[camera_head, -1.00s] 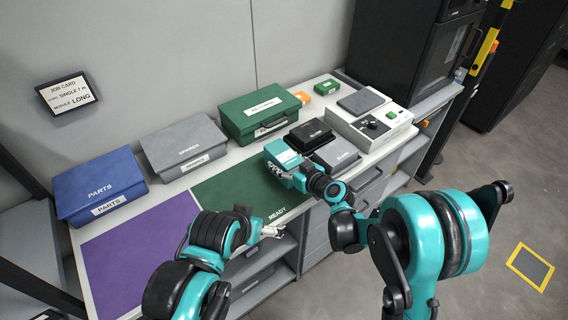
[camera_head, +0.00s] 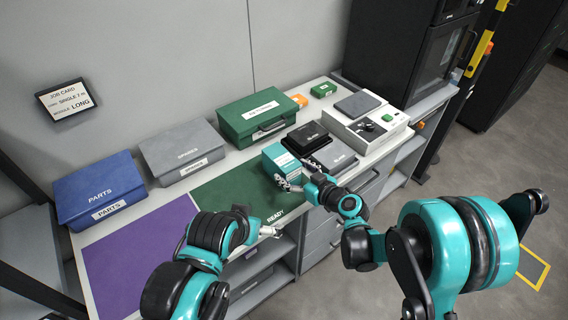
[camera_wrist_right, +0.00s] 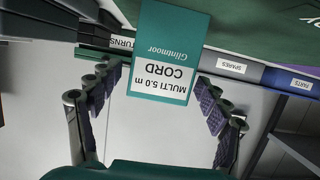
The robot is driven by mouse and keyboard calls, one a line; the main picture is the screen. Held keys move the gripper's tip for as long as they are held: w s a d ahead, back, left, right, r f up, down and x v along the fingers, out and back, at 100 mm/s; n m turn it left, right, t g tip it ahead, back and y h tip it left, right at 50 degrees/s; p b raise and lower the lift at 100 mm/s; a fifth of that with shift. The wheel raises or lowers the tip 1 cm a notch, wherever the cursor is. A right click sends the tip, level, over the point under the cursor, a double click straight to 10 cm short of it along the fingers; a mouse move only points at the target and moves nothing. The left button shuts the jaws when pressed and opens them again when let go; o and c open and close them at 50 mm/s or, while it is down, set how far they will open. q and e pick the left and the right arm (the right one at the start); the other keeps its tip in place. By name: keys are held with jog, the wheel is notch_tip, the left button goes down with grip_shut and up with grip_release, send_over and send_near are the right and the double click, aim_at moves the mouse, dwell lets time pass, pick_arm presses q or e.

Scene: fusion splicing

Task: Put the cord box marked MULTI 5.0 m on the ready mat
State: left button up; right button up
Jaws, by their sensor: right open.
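The teal and white cord box (camera_head: 279,158) stands upright at the right end of the green ready mat (camera_head: 233,192). In the right wrist view its label, upside down, reads MULTI 5.0 m CORD (camera_wrist_right: 163,75). My right gripper (camera_head: 289,183) is open in front of the box. In the wrist view the right gripper's fingers (camera_wrist_right: 158,100) are spread to either side of the box, with gaps between them and it. My left gripper (camera_head: 272,230) hangs near the mat's front edge; its jaw state is unclear.
Black and grey cases (camera_head: 334,157) lie just right of the box. A green returns case (camera_head: 258,115), grey spares case (camera_head: 184,151) and blue parts case (camera_head: 98,188) line the back. A purple mat (camera_head: 135,255) is clear at left. The splicer (camera_head: 366,127) stands at right.

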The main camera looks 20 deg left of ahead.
jog(key=p+v, duration=0.1)
jog(key=v, duration=0.5)
jog(key=shift+s, duration=0.1)
jog(key=shift+d+r, duration=0.2)
jog(key=shift+d, duration=0.05)
jog(key=s+d+r+m+g+h, duration=0.1)
jog(key=s+d+r+m+h, duration=0.1)
jog(key=s+d+m+h, duration=0.3)
jog(key=s+d+r+m+g+h, duration=0.1)
jog(key=s+d+m+h, duration=0.4)
jog(key=s+d, duration=0.8)
jog(key=d+r+h, duration=0.1)
jog(key=d, duration=0.7)
jog(key=shift+s+h, duration=0.3)
jog(key=shift+s, duration=0.05)
